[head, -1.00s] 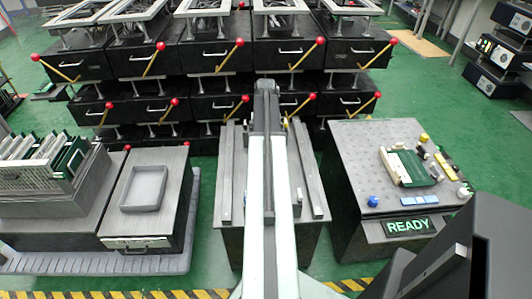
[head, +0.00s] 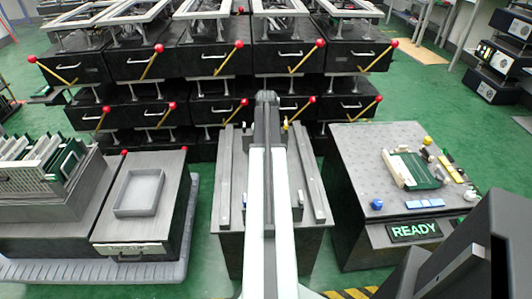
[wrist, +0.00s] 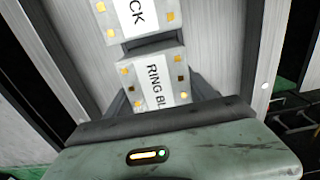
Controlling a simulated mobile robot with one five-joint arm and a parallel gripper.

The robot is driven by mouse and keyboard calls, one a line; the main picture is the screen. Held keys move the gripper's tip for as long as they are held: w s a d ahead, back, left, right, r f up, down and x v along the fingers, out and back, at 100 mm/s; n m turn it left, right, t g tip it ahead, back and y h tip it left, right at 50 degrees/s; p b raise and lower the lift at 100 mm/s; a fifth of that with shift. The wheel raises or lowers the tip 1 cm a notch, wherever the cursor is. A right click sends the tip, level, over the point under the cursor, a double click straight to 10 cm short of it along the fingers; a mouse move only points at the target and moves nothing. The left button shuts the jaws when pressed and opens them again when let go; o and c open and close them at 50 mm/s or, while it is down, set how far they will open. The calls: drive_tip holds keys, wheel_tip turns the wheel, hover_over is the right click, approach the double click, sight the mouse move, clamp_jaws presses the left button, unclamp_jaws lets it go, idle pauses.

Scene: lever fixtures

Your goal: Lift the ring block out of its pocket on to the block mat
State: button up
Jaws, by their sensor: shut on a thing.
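In the wrist view, the ring block (wrist: 158,80) is a pale piece with gold spots at its corners and a white label reading "RING BL"; the rest of the label is hidden. My gripper (wrist: 163,101) is shut on it, with dark fingers partly visible at its sides. A similar labelled piece (wrist: 137,18), ending in "CK", lies just beyond it, cut off by the frame. In the head view, my gripper and the ring block are hidden at the far end of my arm. I cannot pick out the pocket or the block mat.
In the head view, a dark bench (head: 350,160) with a green "READY" sign (head: 414,230) stands right. A grey tray (head: 140,192) sits on a stand at left. Long rails (head: 312,185) flank my arm on the middle stand. Racks with red-knobbed levers (head: 320,43) fill the back.

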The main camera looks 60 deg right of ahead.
drive_tip(key=shift+r, duration=0.15)
wheel_tip(320, 180, up, 18)
drive_tip(key=p, duration=1.8)
